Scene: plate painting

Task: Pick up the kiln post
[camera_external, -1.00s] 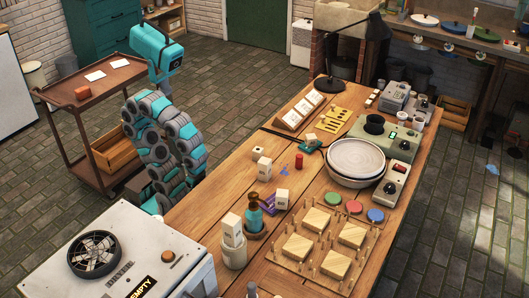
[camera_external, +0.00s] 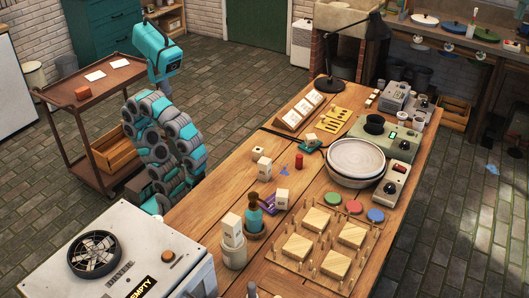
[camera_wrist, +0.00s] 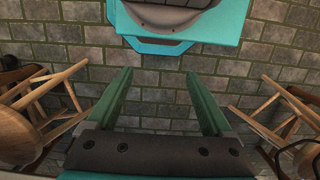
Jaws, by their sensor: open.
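Several pale blocks with small dark marks are on the wooden table (camera_external: 217,185): one white block (camera_external: 264,172) near the left edge, another (camera_external: 282,199) near the middle, and a tall one (camera_external: 232,225) standing in a white pot (camera_external: 234,254). A short red cylinder (camera_external: 299,161) stands farther back. I cannot tell which of these is the kiln post. My gripper (camera_wrist: 158,76) is open and empty in the wrist view, its two green fingers wide apart over the brick floor. In the external view my folded arm is left of the table, and the gripper is not clearly visible.
A teal bottle (camera_external: 254,217) stands beside the white pot. Wooden stools (camera_wrist: 40,105) flank the gripper.

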